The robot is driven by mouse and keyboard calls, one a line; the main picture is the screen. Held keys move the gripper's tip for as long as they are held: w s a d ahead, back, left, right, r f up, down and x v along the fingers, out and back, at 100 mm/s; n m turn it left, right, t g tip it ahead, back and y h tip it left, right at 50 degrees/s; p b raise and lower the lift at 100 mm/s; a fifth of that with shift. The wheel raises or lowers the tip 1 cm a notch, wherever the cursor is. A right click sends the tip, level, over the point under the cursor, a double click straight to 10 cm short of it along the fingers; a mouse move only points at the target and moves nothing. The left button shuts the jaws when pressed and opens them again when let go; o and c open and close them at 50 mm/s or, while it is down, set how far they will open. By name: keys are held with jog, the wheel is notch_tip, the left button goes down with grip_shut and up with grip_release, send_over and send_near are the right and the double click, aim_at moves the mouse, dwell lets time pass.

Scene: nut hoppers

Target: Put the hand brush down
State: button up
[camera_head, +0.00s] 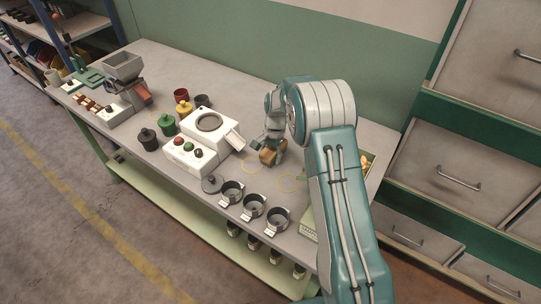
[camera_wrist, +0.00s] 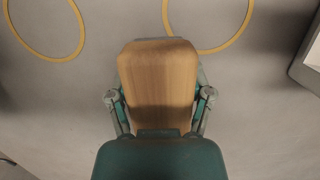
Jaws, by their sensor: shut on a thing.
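The hand brush (camera_head: 268,156) shows as a small brown wooden piece at my gripper's end in the head view. In the wrist view its wooden top (camera_wrist: 158,75) fills the space between the fingers. My gripper (camera_wrist: 160,103) is shut on the brush, one finger on each side. In the head view my gripper (camera_head: 272,145) is low over the grey table (camera_head: 330,138), right of the white machine. The brush's underside is hidden, so I cannot tell whether it touches the table. Yellow rings (camera_wrist: 45,25) are marked on the tabletop, one partly behind the brush.
A white machine (camera_head: 207,140) with coloured buttons stands left of my gripper. Several dark round cups (camera_head: 253,206) line the table's front edge. Coloured lidded pots (camera_head: 167,124) and a grey hopper (camera_head: 124,66) stand farther left. A green-framed drawer cabinet (camera_head: 447,163) is at the right.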

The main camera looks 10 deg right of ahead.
jog(key=o, duration=1.3)
jog(key=shift+a, duration=0.25)
jog(key=shift+d, duration=0.3)
